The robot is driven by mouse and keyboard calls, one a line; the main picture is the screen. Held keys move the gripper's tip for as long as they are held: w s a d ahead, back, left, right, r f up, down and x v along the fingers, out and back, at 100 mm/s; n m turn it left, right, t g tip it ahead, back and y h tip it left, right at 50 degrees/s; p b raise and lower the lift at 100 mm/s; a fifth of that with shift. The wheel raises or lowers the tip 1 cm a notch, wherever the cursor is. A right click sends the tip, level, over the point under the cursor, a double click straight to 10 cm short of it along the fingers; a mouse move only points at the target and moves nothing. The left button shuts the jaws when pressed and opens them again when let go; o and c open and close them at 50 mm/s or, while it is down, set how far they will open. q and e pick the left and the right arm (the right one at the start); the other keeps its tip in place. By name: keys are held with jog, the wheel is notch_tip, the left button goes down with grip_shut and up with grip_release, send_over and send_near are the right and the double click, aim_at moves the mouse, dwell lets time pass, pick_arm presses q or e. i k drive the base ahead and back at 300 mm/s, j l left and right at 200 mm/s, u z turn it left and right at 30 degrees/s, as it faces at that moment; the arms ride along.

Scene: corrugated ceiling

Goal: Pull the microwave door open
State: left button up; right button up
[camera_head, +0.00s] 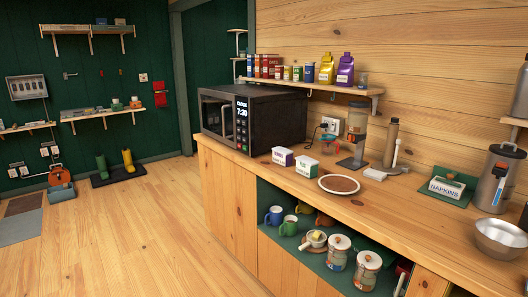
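The door looks closed. A control panel with a lit clock (242,107) sits to the right of the door. Neither of my grippers shows in the head view, so their distance from the door cannot be told.
Mugs and jars fill the open cubby below. The wooden floor (130,225) left of the counter is clear.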

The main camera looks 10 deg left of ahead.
aim_at(212, 103)
jog(key=i+j+z, duration=0.15)
jog(key=i+j, duration=0.25)
jog(key=i, duration=0.25)
jog(key=i+j+z, duration=0.2)
jog(key=i+j, duration=0.3)
jog(key=i, duration=0.15)
